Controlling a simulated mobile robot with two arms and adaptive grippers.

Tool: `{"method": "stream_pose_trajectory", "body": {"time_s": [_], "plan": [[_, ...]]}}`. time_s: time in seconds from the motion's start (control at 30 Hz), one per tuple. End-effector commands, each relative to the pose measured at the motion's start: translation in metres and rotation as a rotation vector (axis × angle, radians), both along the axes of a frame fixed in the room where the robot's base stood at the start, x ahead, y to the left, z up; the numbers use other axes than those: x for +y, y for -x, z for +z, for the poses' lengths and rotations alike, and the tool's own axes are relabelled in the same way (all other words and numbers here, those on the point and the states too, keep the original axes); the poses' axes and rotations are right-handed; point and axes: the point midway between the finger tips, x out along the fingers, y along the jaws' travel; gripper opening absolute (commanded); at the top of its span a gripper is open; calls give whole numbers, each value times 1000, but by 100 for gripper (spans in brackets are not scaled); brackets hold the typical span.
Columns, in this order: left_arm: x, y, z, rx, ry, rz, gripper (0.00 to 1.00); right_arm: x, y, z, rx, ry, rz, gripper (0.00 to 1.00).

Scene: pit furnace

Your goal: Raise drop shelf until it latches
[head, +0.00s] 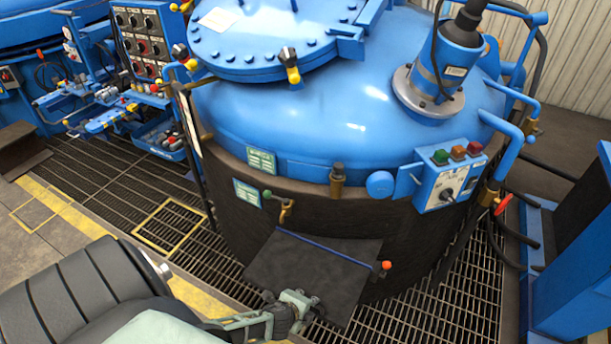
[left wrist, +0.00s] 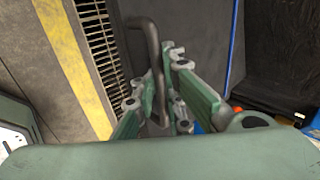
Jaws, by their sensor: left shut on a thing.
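The drop shelf (head: 305,275) is a dark flat panel low on the front of the furnace vessel, crossed by a thin blue line. In the left wrist view the dark panel (left wrist: 200,35) lies beyond the fingers, with the blue strip to its right. My left gripper (head: 292,308) is at the shelf's near edge, shut on a grey bent bar handle (left wrist: 150,42), which runs between the fingers. A red-orange knob (head: 386,265) sits at the shelf's right side. How far the shelf is tilted is hard to tell. My right gripper is not in view.
The blue domed furnace (head: 300,110) stands behind the shelf. A small button box (head: 450,180) is on its right side. Blue control panels (head: 140,40) stand at the back left. Grating (head: 110,185) with yellow edging covers the floor; a blue post (head: 575,250) rises at right.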

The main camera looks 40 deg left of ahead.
Motion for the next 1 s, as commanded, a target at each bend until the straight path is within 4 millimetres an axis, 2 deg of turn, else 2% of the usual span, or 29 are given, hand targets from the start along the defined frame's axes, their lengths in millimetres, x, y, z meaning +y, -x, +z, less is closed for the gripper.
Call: {"method": "stream_pose_trajectory", "body": {"time_s": [0.03,0.37,0.4,0.6,1.0], "plan": [[2,-4,5,-7,1,6,0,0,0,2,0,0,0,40],[3,-6,6,-11,0,7,0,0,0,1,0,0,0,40],[3,-6,6,-13,1,7,11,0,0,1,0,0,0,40],[3,-5,5,-10,-1,4,28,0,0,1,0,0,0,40],[1,-2,3,-5,0,2,28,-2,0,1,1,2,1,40]]}}
